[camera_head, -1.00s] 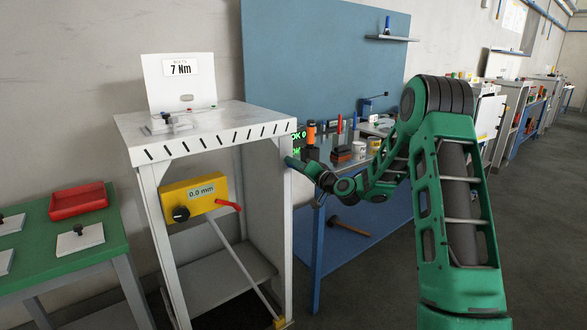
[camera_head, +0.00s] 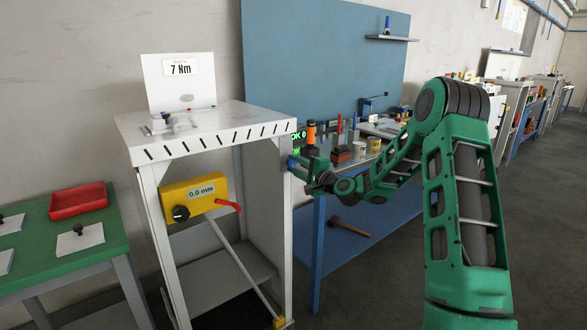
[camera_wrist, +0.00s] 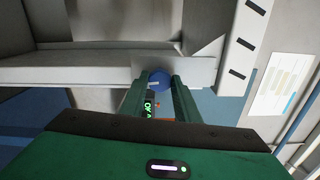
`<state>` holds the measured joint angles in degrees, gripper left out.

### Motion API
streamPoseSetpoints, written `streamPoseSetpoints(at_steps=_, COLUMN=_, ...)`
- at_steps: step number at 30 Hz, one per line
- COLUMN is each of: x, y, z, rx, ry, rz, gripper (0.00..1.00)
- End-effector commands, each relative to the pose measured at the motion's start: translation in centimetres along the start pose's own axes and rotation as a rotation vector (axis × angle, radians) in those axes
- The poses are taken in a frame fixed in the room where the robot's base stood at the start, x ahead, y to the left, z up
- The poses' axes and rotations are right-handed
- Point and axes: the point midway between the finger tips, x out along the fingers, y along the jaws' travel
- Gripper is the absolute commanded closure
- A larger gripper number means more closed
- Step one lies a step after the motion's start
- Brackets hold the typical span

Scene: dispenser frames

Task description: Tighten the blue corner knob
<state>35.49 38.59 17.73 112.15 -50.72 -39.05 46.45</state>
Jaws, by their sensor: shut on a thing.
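The blue corner knob (camera_wrist: 159,82) shows in the wrist view between the two green fingers of my gripper (camera_wrist: 160,92), at the edge of the white frame (camera_wrist: 85,73). The fingers are shut on the knob's sides. In the head view my gripper (camera_head: 297,163) is at the upper front right corner post of the frame (camera_head: 286,225), below the top plate. The knob is hard to make out there, largely hidden by the gripper. A yellow gauge box (camera_head: 194,195) reading 0.0 mm, with a black knob and a red lever, is on the frame.
A blue workbench (camera_head: 318,245) with tools and cups stands just behind my gripper to the right. A green table (camera_head: 75,245) with a red tray (camera_head: 77,201) is at the left. A 7 Nm sign plate (camera_head: 181,85) stands on the frame's top. Floor at the right is open.

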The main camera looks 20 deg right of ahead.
Motion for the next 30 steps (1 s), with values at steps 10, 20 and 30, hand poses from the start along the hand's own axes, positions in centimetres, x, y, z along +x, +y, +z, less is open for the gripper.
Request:
streamPoseSetpoints(at_steps=10, x=-0.17, y=0.42, z=-0.39, rx=0.128, ry=0.007, rz=0.007, gripper=0.94)
streamPoseSetpoints(at_steps=20, x=-0.19, y=0.5, z=-0.41, rx=0.15, ry=0.008, rz=0.008, gripper=0.94)
streamPoseSetpoints(at_steps=30, x=-0.17, y=0.46, z=-0.34, rx=0.149, ry=0.007, rz=0.007, gripper=0.53)
